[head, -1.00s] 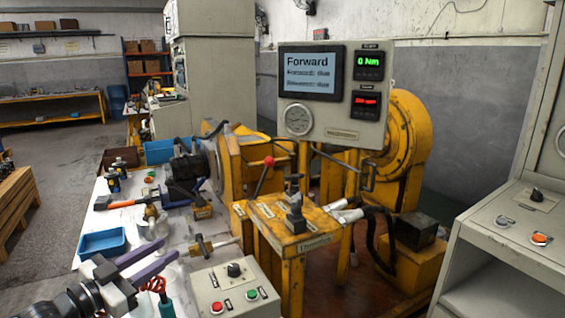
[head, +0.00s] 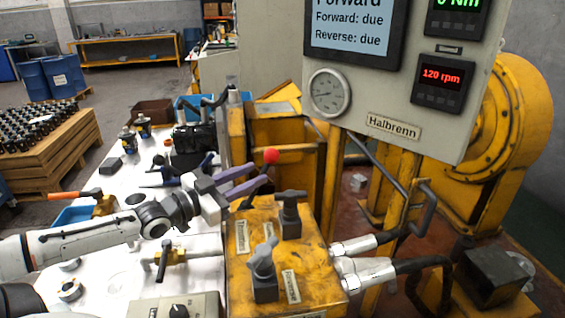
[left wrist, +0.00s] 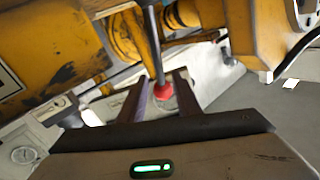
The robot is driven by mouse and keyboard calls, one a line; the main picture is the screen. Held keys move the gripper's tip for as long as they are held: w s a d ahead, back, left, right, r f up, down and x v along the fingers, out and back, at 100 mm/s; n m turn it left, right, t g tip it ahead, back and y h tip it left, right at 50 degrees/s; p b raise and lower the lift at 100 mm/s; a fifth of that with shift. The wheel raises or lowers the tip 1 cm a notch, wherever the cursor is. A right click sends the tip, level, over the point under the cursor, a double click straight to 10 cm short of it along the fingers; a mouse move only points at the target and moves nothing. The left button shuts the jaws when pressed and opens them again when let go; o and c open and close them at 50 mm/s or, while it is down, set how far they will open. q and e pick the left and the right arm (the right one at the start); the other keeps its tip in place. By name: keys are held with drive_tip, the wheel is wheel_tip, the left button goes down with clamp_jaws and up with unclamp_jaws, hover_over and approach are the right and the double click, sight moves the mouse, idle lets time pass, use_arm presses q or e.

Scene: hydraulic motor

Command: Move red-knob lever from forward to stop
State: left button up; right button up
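The red-knob lever (head: 271,156) stands at the back left of the yellow valve block (head: 270,222), its rod tilted with the knob up and to the right. My left gripper (head: 261,173) reaches in from the left, its two purple fingers apart and close to the knob. In the left wrist view the red knob (left wrist: 163,91) shows between the open fingers (left wrist: 160,88), with a gap on both sides. The display (head: 353,30) reads "Forward", "Forward: due" and "Reverse: due". My right gripper is not in view.
Two grey-handled valves (head: 263,270) stand on the block near the lever. The gauge panel (head: 405,125) hangs behind and to the right, reading 120 rpm. White hose fittings (head: 365,275) stick out right. A white bench (head: 110,255) with tools lies left.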

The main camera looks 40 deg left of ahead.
sight(262, 171)
use_arm(q)
drive_tip(key=w, duration=0.2)
drive_tip(key=w+b, duration=0.1)
drive_tip(key=w, duration=0.3)
drive_tip(key=shift+d+b, duration=0.35)
drive_tip(key=shift+b, duration=0.05)
drive_tip(key=shift+w+d, duration=0.15)
drive_tip(key=shift+w, duration=0.8)
drive_tip(key=shift+w+d+b, duration=0.1)
drive_tip(key=shift+w+b, duration=0.25)
drive_tip(key=shift+w, duration=0.1)
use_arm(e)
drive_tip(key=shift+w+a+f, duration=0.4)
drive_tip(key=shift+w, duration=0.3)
use_arm(q)
clamp_jaws()
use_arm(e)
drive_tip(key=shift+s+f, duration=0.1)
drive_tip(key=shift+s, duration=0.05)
